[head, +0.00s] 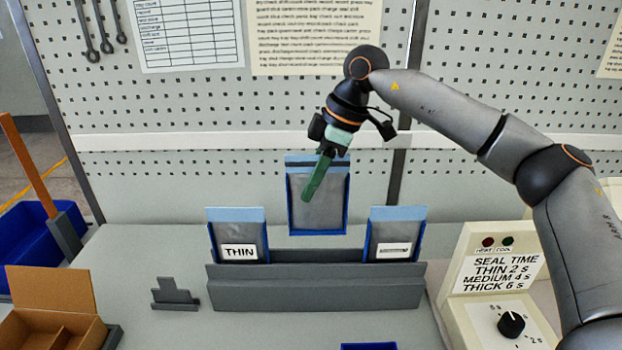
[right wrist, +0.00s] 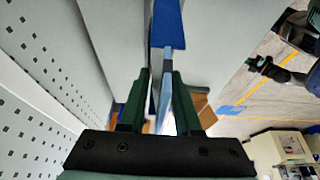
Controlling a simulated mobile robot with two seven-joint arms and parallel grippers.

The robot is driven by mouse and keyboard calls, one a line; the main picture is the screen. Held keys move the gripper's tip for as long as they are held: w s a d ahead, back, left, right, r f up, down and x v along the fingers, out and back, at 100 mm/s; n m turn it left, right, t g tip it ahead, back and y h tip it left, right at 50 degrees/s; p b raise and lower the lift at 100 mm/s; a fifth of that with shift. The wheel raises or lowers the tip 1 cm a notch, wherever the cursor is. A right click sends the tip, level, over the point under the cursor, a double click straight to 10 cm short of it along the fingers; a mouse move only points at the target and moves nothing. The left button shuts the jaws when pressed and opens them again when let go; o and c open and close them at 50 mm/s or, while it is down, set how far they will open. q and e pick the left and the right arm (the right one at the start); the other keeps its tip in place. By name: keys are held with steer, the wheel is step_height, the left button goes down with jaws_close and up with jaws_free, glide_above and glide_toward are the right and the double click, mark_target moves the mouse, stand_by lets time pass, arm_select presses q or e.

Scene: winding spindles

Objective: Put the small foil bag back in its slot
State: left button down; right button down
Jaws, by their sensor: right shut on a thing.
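A grey foil bag (head: 325,208) with blue side edges and a light blue top strip hangs upright above the middle of the grey rack (head: 315,292). My right gripper (head: 318,180) is shut on its top; a gap shows between the bag's bottom and the rack. In the right wrist view the bag's blue edge (right wrist: 167,62) runs between the two green fingers. Two similar bags stand in the rack, one labelled THIN (head: 239,235) at left, one with a tiny label (head: 395,232) at right. A dark gripper-like part (right wrist: 262,66), likely my left gripper, shows small in the wrist view.
A small grey stepped bracket (head: 175,295) stands left of the rack. An open cardboard box (head: 55,292) is at the lower left. A seal-time control box (head: 495,275) stands at right. A perforated panel (head: 180,120) rises behind.

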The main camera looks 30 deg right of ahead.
mark_target(344, 170)
steer(key=shift+r, duration=0.1)
steer(key=shift+f+b, duration=1.75)
steer(key=shift+f, duration=1.15)
steer(key=shift+p, duration=0.6)
steer(key=shift+f+b, duration=1.5)
steer(key=shift+f, duration=1.15)
steer(key=c, duration=0.5)
jaws_free()
steer(key=shift+r, duration=0.1)
steer(key=v, duration=1.2)
steer(key=shift+s+d+r, duration=0.1)
steer(key=shift+d+r, duration=0.05)
steer(key=shift+r, duration=0.05)
steer(key=shift+f, duration=0.1)
